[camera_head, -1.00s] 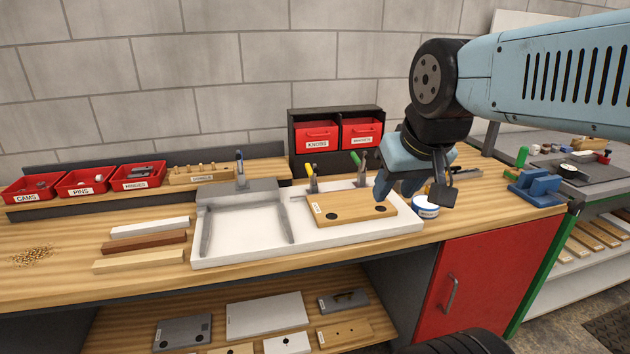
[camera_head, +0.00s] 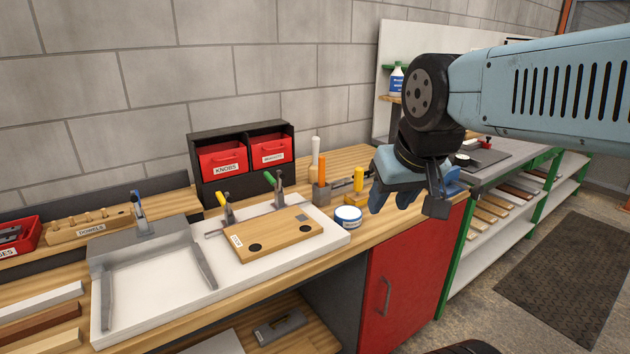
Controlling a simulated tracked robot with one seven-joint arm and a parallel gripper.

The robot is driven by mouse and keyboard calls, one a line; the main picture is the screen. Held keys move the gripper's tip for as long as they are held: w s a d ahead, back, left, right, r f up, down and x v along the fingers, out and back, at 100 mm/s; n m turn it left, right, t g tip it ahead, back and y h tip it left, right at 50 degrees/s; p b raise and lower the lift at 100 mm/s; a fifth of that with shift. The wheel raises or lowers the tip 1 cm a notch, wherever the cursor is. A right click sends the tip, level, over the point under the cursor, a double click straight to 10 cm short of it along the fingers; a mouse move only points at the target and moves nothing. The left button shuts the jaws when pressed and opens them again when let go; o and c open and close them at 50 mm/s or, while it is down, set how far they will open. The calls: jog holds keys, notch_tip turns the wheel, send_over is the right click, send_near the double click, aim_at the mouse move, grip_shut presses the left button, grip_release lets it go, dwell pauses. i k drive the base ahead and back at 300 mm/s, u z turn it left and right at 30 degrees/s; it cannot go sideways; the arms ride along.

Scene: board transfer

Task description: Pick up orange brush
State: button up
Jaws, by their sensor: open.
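An orange upright handle (camera_head: 322,168), which looks like the orange brush, stands in a small grey holder (camera_head: 321,194) on the wooden bench, behind the white round tin. Its lower end is hidden in the holder. My gripper (camera_head: 393,200) hangs to the right of the holder, over the right end of the bench, apart from the handle. It is open and I see nothing between its fingers.
A cream-handled tool (camera_head: 315,155) and a yellow-handled tool (camera_head: 358,180) flank the orange handle. The white tin (camera_head: 348,217) sits in front. A clamped wooden board (camera_head: 285,240) lies left; red bins (camera_head: 222,160) stand behind.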

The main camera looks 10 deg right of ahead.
aim_at(321, 159)
jog(key=k, duration=0.55)
jog(key=z, duration=0.5)
jog(key=i, duration=1.5)
jog(key=z, duration=0.1)
